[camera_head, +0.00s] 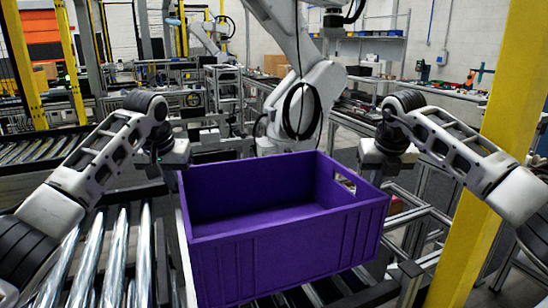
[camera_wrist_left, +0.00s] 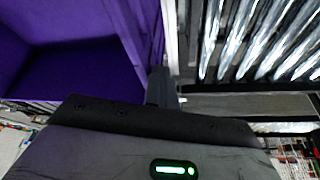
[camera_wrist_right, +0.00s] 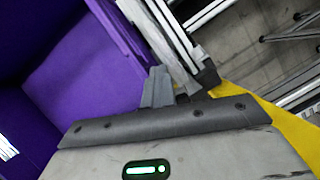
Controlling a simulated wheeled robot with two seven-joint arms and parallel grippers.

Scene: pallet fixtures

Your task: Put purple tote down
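The purple tote (camera_head: 290,250) is open-topped and empty, and stands turned a little in the middle of the head view. Its inside shows in the left wrist view (camera_wrist_left: 70,60) and right wrist view (camera_wrist_right: 85,65). My left gripper (camera_head: 173,165) is by the tote's left wall near its back corner. My right gripper (camera_head: 375,168) is beside its right wall, close to the handle slot. In both wrist views the dark fingers show close to the tote's rim. I cannot tell whether they clamp it. What lies under the tote is mostly hidden.
A roller conveyor (camera_head: 100,260) lies at the left. Metal framing (camera_head: 410,225) stands at the right, next to a yellow post (camera_head: 490,170). A white robot arm (camera_head: 310,90) stands behind the tote. A long bench (camera_head: 450,95) runs along the back right.

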